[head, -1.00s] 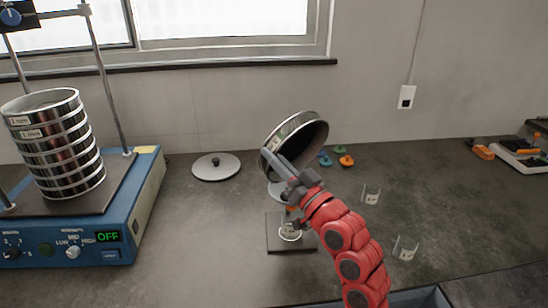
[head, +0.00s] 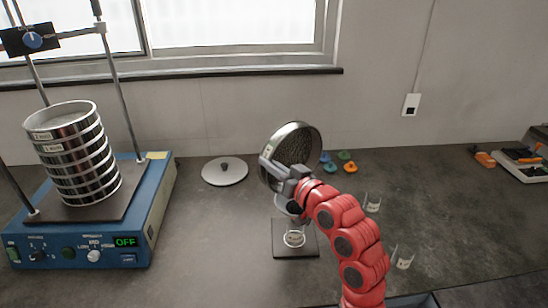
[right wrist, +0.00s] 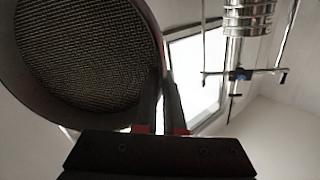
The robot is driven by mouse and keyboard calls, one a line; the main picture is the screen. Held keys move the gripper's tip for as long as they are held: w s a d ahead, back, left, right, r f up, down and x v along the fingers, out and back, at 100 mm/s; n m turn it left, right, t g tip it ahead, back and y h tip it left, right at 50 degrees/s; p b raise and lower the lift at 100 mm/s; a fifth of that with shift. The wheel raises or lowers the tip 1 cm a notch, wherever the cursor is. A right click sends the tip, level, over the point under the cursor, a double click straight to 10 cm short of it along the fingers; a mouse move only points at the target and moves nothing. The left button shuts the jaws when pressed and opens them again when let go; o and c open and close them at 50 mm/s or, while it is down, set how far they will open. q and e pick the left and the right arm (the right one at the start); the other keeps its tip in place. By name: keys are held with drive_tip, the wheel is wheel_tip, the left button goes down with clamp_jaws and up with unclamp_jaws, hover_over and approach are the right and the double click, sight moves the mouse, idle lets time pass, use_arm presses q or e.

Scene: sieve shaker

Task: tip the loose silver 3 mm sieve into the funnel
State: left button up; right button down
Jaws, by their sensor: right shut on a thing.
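The loose silver sieve (head: 293,148) is held in the air, tilted steeply, with its mesh side partly facing the head camera. My right gripper (head: 270,168) is shut on the sieve's rim at its lower left. In the right wrist view, the sieve's mesh (right wrist: 85,50) fills the upper left and the gripper's fingers (right wrist: 163,115) pinch its wall. The funnel (head: 287,203) is below the sieve, mostly hidden behind my gripper and arm. It is above a small glass vessel (head: 294,239) on a dark square base (head: 282,251). My left gripper is not in view.
A blue shaker (head: 150,225) reading OFF carries a sieve stack (head: 85,165) at the left. A grey lid (head: 224,171) lies behind. Small coloured pieces (head: 350,167) lie behind right. Two clear holders (head: 403,258) (head: 372,203) stand at right. The counter further right is mostly clear.

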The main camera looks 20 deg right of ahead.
sight(262, 154)
drive_tip(key=shift+w+a, duration=0.1)
drive_tip(key=shift+w+r, duration=0.15)
drive_tip(key=shift+r, duration=0.05)
drive_tip(key=w+g+p, duration=0.1)
drive_tip(key=p, duration=0.1)
drive_tip(key=w+a+r+g+h+p, duration=0.1)
drive_tip(key=p, duration=0.1)
drive_tip(key=shift+w+a+f+g+h+p, duration=0.2)
drive_tip(key=shift+w+f+g+h+p, duration=0.1)
drive_tip(key=shift+w+g, duration=0.3)
drive_tip(key=shift+w+a+f+g+h+p, duration=0.15)
drive_tip(key=shift+w+f+g+h+p, duration=0.1)
drive_tip(key=shift+w+g, duration=0.3)
drive_tip(key=w+g, duration=0.1)
drive_tip(key=w+a+f+g+h, duration=0.1)
drive_tip(key=g, duration=0.1)
drive_tip(key=w+g, duration=0.1)
drive_tip(key=shift+w+a+f+h, duration=0.2)
drive_tip(key=shift+w+a+h, duration=0.05)
drive_tip(key=shift+w+h, duration=0.1)
